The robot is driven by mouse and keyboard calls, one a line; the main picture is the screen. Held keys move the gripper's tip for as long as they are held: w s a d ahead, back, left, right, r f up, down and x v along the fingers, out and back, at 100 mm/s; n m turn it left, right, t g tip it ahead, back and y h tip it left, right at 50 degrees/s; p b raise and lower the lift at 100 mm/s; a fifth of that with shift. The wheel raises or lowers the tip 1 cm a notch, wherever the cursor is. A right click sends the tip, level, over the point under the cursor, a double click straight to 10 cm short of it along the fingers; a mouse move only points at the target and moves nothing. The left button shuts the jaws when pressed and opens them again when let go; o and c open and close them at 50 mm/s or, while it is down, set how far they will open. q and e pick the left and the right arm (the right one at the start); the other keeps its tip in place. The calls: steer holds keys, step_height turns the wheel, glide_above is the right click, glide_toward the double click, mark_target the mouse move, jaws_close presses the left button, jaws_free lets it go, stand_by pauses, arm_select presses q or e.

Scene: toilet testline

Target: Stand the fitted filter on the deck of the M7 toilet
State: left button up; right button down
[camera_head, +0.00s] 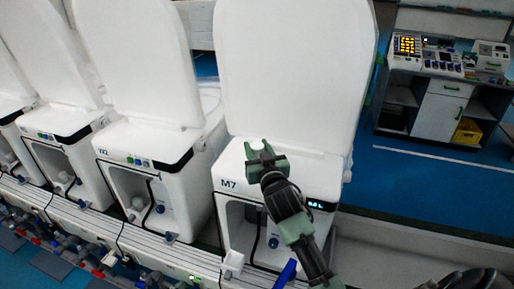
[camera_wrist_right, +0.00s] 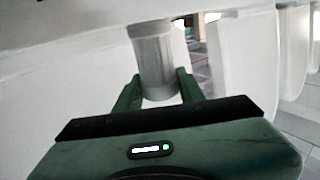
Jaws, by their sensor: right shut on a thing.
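The M7 toilet (camera_head: 236,214) stands in the middle of the head view with its lid (camera_head: 295,75) raised. Its white deck (camera_head: 312,172) lies in front of the lid. My right gripper (camera_head: 259,148) is over the deck. In the right wrist view my right gripper (camera_wrist_right: 158,88) is shut on the filter (camera_wrist_right: 155,55), a pale grey cylinder with wider end rims. The filter looks roughly upright, close to a white surface; I cannot tell whether it touches the deck. In the head view the gripper mostly hides it. My left gripper is not in view.
Toilet W2 (camera_head: 130,160) and other toilets stand in a row to the left, lids up. The M7 front has an open bay with a hose and a small lit display (camera_head: 316,204). A grey workbench (camera_head: 440,105) stands at the back right, with blue floor (camera_head: 410,170) between.

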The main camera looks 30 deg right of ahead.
steer(key=c, duration=0.9)
jaws_free()
steer(key=shift+f, duration=0.1)
steer(key=shift+o, duration=0.2)
steer(key=shift+r, duration=0.25)
steer(key=b+v, duration=0.2)
steer(key=v, duration=1)
